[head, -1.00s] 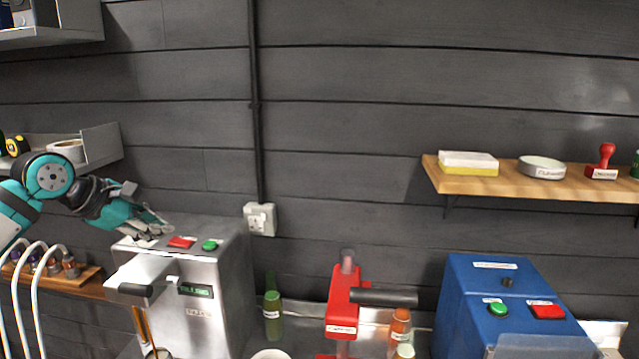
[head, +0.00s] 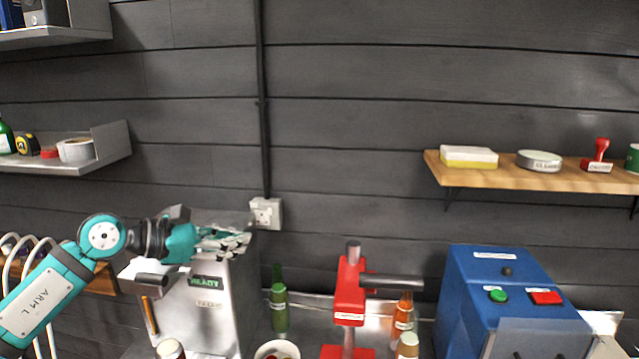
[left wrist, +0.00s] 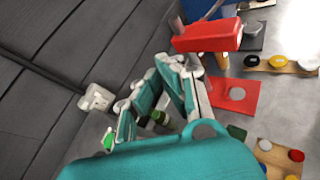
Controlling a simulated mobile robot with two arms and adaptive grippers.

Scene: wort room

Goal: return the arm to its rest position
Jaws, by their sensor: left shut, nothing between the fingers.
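My left arm (head: 45,300), marked "ARM L", comes in from the left in the head view. My left gripper (head: 236,241) is shut and empty, in front of and over the top of the silver machine (head: 212,318). It hides the machine's top buttons. The left gripper's teal and grey fingers (left wrist: 155,92) also show in the left wrist view, with no object between them. My right gripper is not in view.
A red press (head: 349,290) and green bottle (head: 279,308) stand right of the silver machine. A blue machine (head: 500,290) is farther right. A wooden shelf (head: 540,178) and a grey shelf (head: 95,160) hang on the dark wall.

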